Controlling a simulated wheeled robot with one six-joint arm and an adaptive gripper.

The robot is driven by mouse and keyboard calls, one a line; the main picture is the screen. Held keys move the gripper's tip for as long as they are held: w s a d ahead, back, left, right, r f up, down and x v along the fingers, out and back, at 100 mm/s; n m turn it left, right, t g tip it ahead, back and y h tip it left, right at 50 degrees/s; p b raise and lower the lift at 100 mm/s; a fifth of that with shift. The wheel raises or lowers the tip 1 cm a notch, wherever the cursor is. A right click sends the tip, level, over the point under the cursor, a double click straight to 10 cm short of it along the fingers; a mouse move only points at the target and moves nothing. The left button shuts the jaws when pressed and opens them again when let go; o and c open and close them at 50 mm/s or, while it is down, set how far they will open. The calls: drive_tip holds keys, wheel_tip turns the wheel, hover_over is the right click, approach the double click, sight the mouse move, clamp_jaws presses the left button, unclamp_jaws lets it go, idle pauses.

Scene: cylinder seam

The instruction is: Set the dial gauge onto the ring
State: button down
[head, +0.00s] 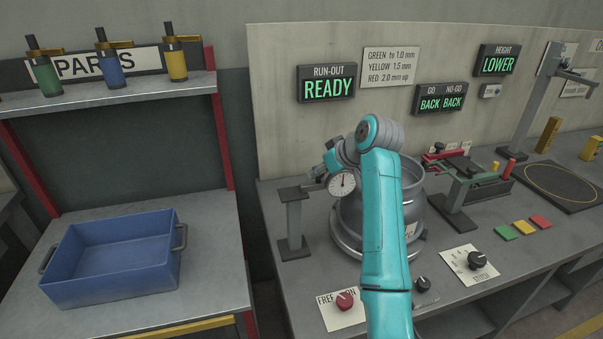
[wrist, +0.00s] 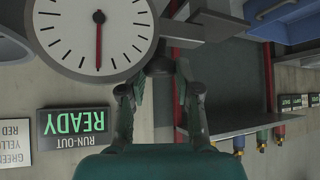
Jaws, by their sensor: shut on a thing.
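The dial gauge (head: 343,183) has a round white face with a dark rim. In the head view it shows in front of the upper left of a grey metal cylinder (head: 352,215), which I take for the ring. My gripper (head: 328,171) is shut on the gauge, partly hidden by my arm. In the wrist view the gauge face (wrist: 75,35) is large at the upper left, with a red needle. The fingers (wrist: 158,80) close on a dark part beside it. My arm covers the cylinder's middle. I cannot tell whether gauge and cylinder touch.
A grey post with a flat top (head: 293,215) stands left of the cylinder. Control knobs (head: 345,300) are at the bench front. A RUN-OUT sign (head: 327,84) reads READY. A clamp fixture (head: 462,180) stands right. A blue bin (head: 115,260) sits on the left table.

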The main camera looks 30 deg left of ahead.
drive_tip(key=shift+w+d, duration=0.4)
drive_tip(key=shift+w, duration=0.1)
drive_tip(key=c, duration=0.9)
unclamp_jaws()
drive_tip(key=shift+w+d, duration=0.15)
drive_tip(key=shift+o, duration=0.2)
drive_tip(key=v, duration=1.2)
